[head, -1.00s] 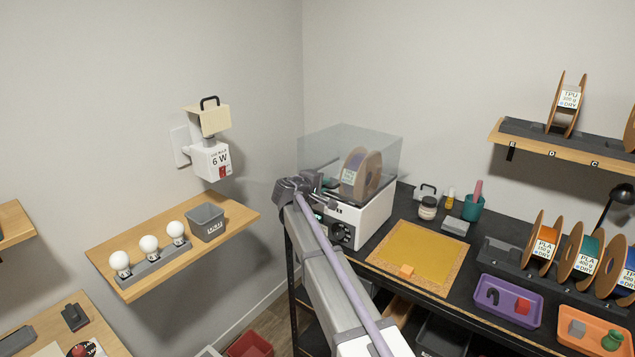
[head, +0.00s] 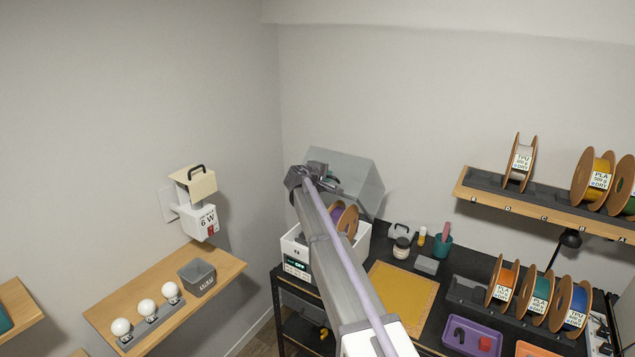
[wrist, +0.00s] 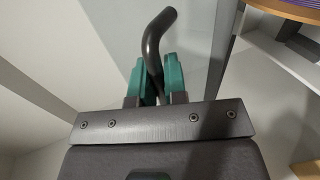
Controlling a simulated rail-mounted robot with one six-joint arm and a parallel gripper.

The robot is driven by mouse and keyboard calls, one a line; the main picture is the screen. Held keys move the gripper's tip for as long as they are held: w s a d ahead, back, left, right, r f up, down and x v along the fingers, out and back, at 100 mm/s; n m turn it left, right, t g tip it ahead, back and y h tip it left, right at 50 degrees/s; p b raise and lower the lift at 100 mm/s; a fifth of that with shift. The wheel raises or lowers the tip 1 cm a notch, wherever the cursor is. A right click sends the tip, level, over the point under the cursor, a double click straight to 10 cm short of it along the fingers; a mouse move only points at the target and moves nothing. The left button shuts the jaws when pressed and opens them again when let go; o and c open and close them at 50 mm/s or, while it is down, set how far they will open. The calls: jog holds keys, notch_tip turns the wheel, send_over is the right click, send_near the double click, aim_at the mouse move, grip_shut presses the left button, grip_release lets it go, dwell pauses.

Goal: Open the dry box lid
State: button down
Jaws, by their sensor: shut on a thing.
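The dry box (head: 290,243) is a white box with a small lit display, on the left end of the black bench. Its clear lid (head: 358,180) is tilted up at a steep angle, raised at the front. A spool (head: 346,219) stands inside the box, partly hidden by my arm. My gripper (head: 322,180) is at the raised front edge of the lid. In the wrist view its teal fingers (wrist: 155,82) are shut on the black curved lid handle (wrist: 153,42). My arm hides part of the box front.
A yellow mat (head: 402,305), a jar (head: 401,248) and a teal cup (head: 442,244) are on the bench to the right. A wall shelf (head: 545,205) with spools is at upper right. A wooden shelf (head: 225,265) with bulbs is at left.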

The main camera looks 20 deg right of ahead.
aim_at(333, 167)
jog(key=shift+w+d+r+p, duration=0.55)
jog(key=shift+w+d+r, duration=0.3)
jog(key=shift+w+d, duration=0.2)
jog(key=c, duration=1.2)
grip_release()
jog(key=shift+s, duration=0.15)
jog(key=shift+s+a+r, duration=0.15)
jog(key=s+a, duration=0.6)
jog(key=a, duration=0.1)
jog(key=s+a+p, duration=0.1)
jog(key=s+a, duration=0.2)
jog(key=shift+s+a+r, duration=0.4)
